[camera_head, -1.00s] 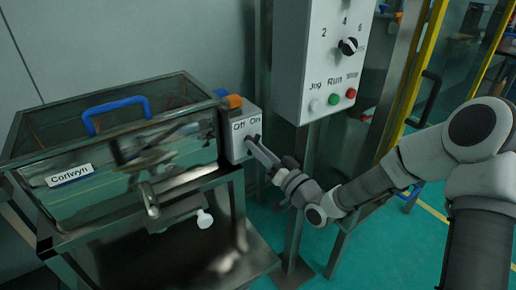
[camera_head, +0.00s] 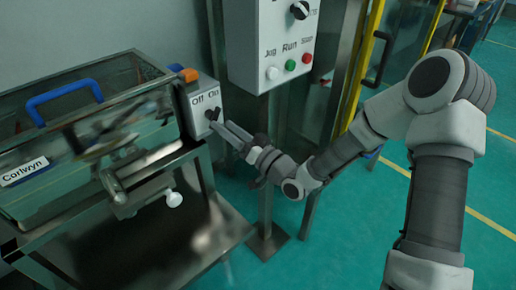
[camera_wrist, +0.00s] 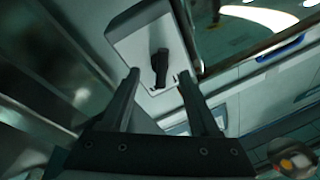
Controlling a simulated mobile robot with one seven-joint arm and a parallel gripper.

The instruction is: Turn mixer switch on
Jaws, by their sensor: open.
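The mixer switch is a dark knob (camera_head: 212,114) on a light grey box (camera_head: 198,96) marked "Off" and "On", with an orange part on top. The box sits at the right corner of the "Corlwyn" glass-sided mixer tank (camera_head: 60,165). In the wrist view the knob (camera_wrist: 160,66) stands out from the pale box face (camera_wrist: 128,42), between and beyond my fingertips. My gripper (camera_head: 222,129) is open just in front of the box. It also shows in the wrist view (camera_wrist: 159,78), its fingers apart with nothing between them. Which label the knob points to is unclear.
A white control panel (camera_head: 275,45) with a dial and "Jog", "Run" and "Stop" buttons hangs on a metal post just right of the box. The tank has a blue handle (camera_head: 64,92). A yellow frame stands behind my arm. Green floor (camera_head: 350,220) is open at right.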

